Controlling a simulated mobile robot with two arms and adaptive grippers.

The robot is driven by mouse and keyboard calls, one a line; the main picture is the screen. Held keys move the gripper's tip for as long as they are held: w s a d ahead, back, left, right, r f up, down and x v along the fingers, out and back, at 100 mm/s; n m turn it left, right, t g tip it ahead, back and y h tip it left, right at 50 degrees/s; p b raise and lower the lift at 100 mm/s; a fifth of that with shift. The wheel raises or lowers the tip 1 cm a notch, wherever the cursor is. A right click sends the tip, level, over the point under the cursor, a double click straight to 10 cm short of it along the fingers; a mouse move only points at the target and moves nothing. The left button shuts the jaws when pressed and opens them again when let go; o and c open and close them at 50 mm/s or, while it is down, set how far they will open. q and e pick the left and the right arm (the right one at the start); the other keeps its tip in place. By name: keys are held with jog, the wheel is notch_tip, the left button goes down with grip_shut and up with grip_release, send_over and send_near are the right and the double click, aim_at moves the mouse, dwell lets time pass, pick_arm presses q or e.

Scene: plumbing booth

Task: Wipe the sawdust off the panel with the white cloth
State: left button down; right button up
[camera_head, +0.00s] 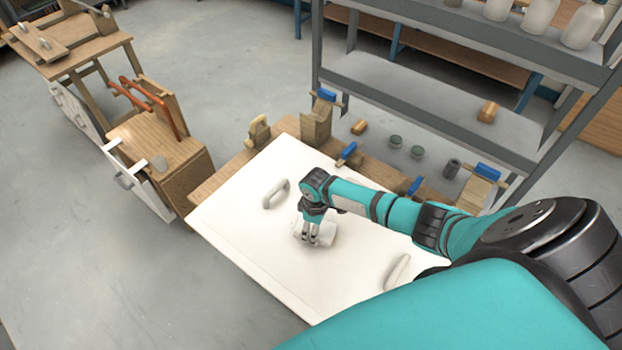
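The white panel (250,235) lies flat on a wooden workbench. My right gripper (310,241) comes in from the right and points down over the middle of the panel. Its fingers are close together on the white cloth (327,234), a small pale pad at the panel's surface. The gripper and wrist hide part of the cloth. I cannot make out sawdust on the panel at this size. My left gripper is not in view.
White handles stand on the panel, one at upper left (275,194) and one at lower right (398,271). Clamps with blue parts (347,153) line the bench's back edge. A grey metal shelf (430,100) stands behind. Open floor (90,240) lies left.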

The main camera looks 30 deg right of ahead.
aim_at(325, 233)
jog(key=shift+s+d+p, duration=0.2)
jog(key=shift+s+p, duration=0.1)
jog(key=shift+s, duration=0.25)
jog(key=shift+s+d+p, duration=0.15)
jog(key=shift+s+p, duration=0.1)
jog(key=shift+s, duration=0.25)
jog(key=shift+s+d+f, duration=0.1)
jog(key=shift+s+d, duration=0.2)
jog(key=shift+s, duration=0.25)
jog(key=shift+s+d, duration=0.25)
jog(key=shift+s, duration=0.45)
jog(key=shift+s+d, duration=0.2)
jog(key=shift+s, duration=0.45)
jog(key=shift+s+d, duration=0.25)
jog(key=shift+s, duration=0.45)
jog(key=shift+s+d, duration=0.2)
jog(key=shift+s, duration=0.5)
jog(key=shift+s+d, duration=0.25)
jog(key=shift+s, duration=0.45)
jog(key=shift+s+d, duration=0.2)
jog(key=shift+s, duration=0.4)
jog(key=shift+s+d, duration=0.2)
jog(key=shift+s, duration=0.4)
jog(key=shift+w, duration=0.1)
jog(key=shift+r, duration=3.15)
